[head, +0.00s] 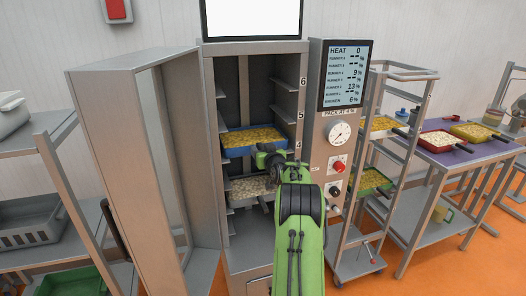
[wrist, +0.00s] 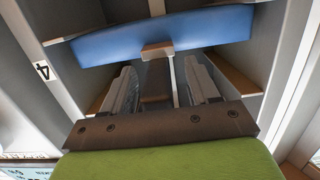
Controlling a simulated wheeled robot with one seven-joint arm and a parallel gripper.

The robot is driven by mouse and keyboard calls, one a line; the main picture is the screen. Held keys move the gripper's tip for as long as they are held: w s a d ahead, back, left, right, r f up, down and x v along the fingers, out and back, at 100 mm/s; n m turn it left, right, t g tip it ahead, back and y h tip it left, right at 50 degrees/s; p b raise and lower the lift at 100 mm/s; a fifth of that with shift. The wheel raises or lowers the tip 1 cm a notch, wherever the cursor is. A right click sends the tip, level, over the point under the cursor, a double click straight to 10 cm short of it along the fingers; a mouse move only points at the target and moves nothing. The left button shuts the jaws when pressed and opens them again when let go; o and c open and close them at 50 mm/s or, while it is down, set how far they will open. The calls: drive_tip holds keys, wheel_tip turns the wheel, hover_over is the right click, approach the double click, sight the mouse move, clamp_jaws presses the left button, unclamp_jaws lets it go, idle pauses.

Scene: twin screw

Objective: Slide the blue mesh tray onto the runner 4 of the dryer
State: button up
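The blue mesh tray (head: 240,152), filled with yellow pieces, is inside the open dryer (head: 211,120), level with the label 4 (head: 298,145). It looks about level; its contact with the side rails is hidden. In the wrist view its blue wall (wrist: 205,30) spans the top, with a small brown and dark handle (wrist: 157,50) at its middle. My gripper (head: 266,150) is at the tray's front. In the wrist view its two fingers (wrist: 163,82) stand apart, one on either side of the dark handle part, with gaps showing.
A pale-filled tray (head: 250,187) sits lower in the dryer. The dryer door (head: 140,150) stands open at left. The control panel (head: 335,130) borders the opening at right. A rack (head: 375,152) with trays and a purple table (head: 440,157) stand further right.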

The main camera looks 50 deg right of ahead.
drive_tip(key=shift+f, duration=0.25)
drive_tip(key=b+v, duration=0.2)
drive_tip(key=v, duration=1.3)
drive_tip(key=shift+s+r, duration=0.2)
drive_tip(key=shift+s, duration=0.15)
drive_tip(key=shift+a, duration=0.15)
